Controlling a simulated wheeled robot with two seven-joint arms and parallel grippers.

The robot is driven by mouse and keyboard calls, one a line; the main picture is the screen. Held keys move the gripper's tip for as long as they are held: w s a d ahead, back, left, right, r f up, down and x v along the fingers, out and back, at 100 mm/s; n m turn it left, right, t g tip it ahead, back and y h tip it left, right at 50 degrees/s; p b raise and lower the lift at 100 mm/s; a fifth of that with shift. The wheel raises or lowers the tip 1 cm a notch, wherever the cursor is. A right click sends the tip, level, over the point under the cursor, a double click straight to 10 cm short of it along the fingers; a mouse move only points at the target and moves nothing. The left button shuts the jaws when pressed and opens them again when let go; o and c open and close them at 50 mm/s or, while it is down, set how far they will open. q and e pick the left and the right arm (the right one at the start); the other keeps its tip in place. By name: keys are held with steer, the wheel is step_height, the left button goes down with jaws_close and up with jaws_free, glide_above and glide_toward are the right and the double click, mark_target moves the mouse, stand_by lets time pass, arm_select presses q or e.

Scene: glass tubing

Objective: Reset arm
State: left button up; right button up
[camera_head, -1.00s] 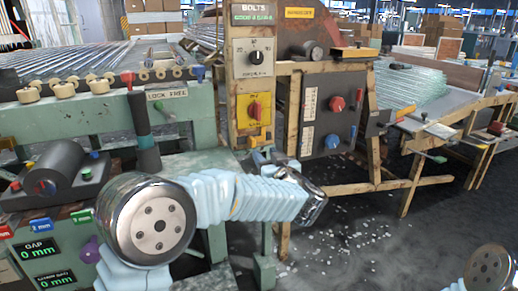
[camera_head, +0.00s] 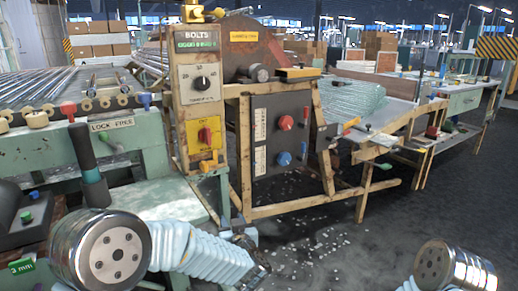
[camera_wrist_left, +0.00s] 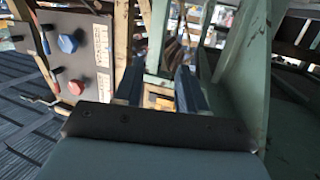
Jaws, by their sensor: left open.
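My left arm comes in from the lower left of the head view, wrapped in a light blue sleeve. My left gripper (camera_head: 254,270) is at its end, low in front of the wooden-framed control cabinet. In the left wrist view the two fingers of the left gripper (camera_wrist_left: 158,92) stand apart with nothing held between them. Of my right arm only a metal joint and a bit of sleeve show at the lower right of the head view. My right gripper is not seen.
A grey panel (camera_head: 280,135) with red and blue knobs sits in a wooden frame (camera_head: 246,155). A BOLTS control post (camera_head: 200,128) stands left of it. A green roller table (camera_head: 120,148) is at the left. Stacked glass tubing (camera_head: 355,100) lies behind. Dark floor (camera_head: 430,210) is open at the right.

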arm_select(q)
steer(key=s+a+f+m+g+h+p, duration=0.1)
steer(key=s+f+g+h, duration=0.25)
steer(key=f, duration=0.75)
steer(key=s+a+f+m+g+h+p, duration=0.1)
steer(key=s+f+g+h, duration=0.3)
steer(key=f, duration=0.7)
steer(key=s+f+g+h, duration=0.1)
steer(key=s+f+g, duration=0.2)
steer(key=s, duration=0.9)
steer(key=s+f+g+p, duration=0.1)
steer(key=s+f+g, duration=0.3)
steer(key=s+f, duration=0.3)
steer(key=s, duration=0.5)
steer(key=shift+s+d+f+n+h, duration=0.15)
steer(key=shift+d+f+n+h, duration=0.1)
steer(key=shift+d+n+h, duration=0.1)
